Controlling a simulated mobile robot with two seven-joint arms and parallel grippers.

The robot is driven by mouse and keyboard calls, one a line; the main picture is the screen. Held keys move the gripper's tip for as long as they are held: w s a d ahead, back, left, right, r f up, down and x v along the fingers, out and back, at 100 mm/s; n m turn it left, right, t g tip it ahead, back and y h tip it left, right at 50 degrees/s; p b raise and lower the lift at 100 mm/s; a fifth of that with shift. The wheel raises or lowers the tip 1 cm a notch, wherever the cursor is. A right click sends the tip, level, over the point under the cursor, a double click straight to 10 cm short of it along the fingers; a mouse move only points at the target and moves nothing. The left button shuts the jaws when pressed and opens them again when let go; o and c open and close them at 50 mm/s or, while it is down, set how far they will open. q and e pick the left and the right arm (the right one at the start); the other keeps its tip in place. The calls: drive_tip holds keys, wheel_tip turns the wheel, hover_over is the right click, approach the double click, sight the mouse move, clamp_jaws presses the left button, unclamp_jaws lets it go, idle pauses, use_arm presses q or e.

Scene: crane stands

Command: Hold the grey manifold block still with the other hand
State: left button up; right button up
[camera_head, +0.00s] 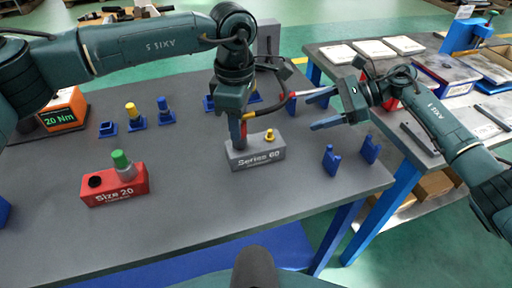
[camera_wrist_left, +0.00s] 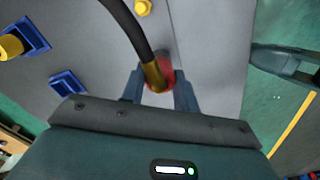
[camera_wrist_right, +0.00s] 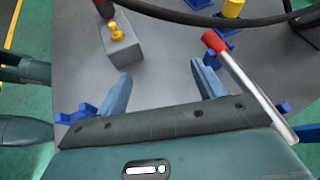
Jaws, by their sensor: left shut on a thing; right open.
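The grey manifold block (camera_head: 258,154), marked "Series 60", stands on the dark grey table. A yellow fitting (camera_head: 270,135) stands upright on its top. My left gripper (camera_head: 238,139) points down at the block's left top and is shut on a red hose end (camera_wrist_left: 163,78) with a brass collar. Whether that end is seated in the block is hidden. My right gripper (camera_head: 311,112) is open and empty, to the right of the block and apart from it. The right wrist view shows the block (camera_wrist_right: 119,48) ahead, left of centre between the fingers.
Blue holders (camera_head: 331,158) stand right of the block. A red "Size 20" block (camera_head: 128,190) stands at left. The front middle of the table is clear.

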sight(282, 140)
drive_tip(key=s+n+g, duration=0.1)
drive_tip(key=s+a+g+h, duration=0.1)
drive_tip(key=s+a+n+g, duration=0.1)
drive_tip(key=g, duration=0.1)
drive_tip(key=shift+s+a+r+n+h, duration=0.2)
drive_tip(key=shift+a+n+h, duration=0.1)
drive_tip(key=shift+h, duration=0.1)
drive_tip(key=shift+x, duration=4.4)
drive_tip(key=shift+s, duration=0.1)
drive_tip(key=c, duration=1)
